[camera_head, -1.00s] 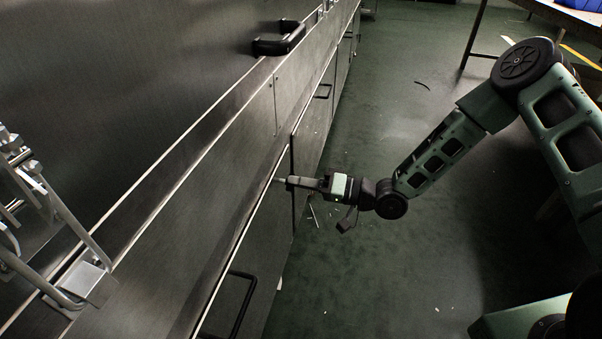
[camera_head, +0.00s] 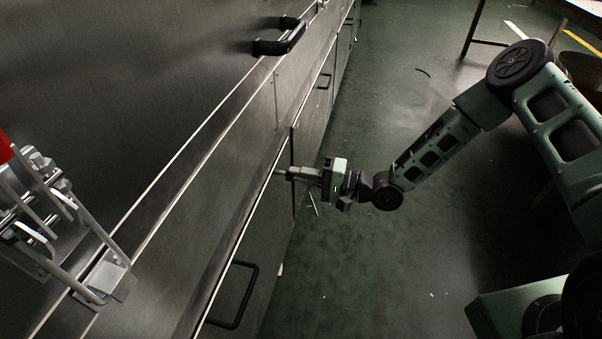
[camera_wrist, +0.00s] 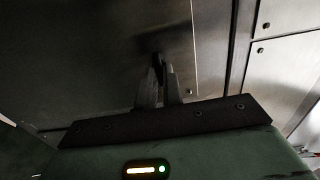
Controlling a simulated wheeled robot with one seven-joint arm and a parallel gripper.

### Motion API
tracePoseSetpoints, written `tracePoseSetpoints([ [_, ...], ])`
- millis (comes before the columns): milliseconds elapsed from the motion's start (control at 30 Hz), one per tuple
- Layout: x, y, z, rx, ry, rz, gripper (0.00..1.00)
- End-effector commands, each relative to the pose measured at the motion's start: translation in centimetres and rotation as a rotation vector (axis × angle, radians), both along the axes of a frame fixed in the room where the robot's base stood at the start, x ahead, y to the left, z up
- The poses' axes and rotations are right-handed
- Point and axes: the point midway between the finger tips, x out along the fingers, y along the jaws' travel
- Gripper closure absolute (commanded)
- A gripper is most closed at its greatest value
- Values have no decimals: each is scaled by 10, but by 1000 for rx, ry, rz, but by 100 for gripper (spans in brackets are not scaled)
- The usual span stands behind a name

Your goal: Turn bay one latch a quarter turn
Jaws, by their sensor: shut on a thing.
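The bay one latch (camera_wrist: 157,61) shows in the wrist view as a small dark piece between my fingertips, against the steel front panel. Most of it is hidden by the fingers. My gripper (camera_head: 281,172) is shut on it, and it also shows in the wrist view (camera_wrist: 159,72) with both fingers close together. In the head view the fingers point left into the dryer's side, just below its long bright edge. The latch itself is too small and covered to make out there. The gripper body stands on edge, turned about the finger axis.
A black bar handle (camera_head: 236,294) sits on the lower panel near my gripper. Another black handle (camera_head: 281,36) is on the upper face. A metal toggle clamp (camera_head: 75,235) with a red grip is at left. The green floor (camera_head: 400,270) beside the dryer is mostly clear.

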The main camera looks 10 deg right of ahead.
Motion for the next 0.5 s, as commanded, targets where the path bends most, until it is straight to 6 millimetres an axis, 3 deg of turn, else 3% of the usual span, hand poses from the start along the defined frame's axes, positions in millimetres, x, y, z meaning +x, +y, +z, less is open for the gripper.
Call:
tracePoseSetpoints([
  [400, 0, 0, -1, 2, 8, -2, 100],
  [433, 0, 0, -1, 2, 8, -2, 86],
  [500, 0, 0, -1, 2, 8, -2, 70],
])
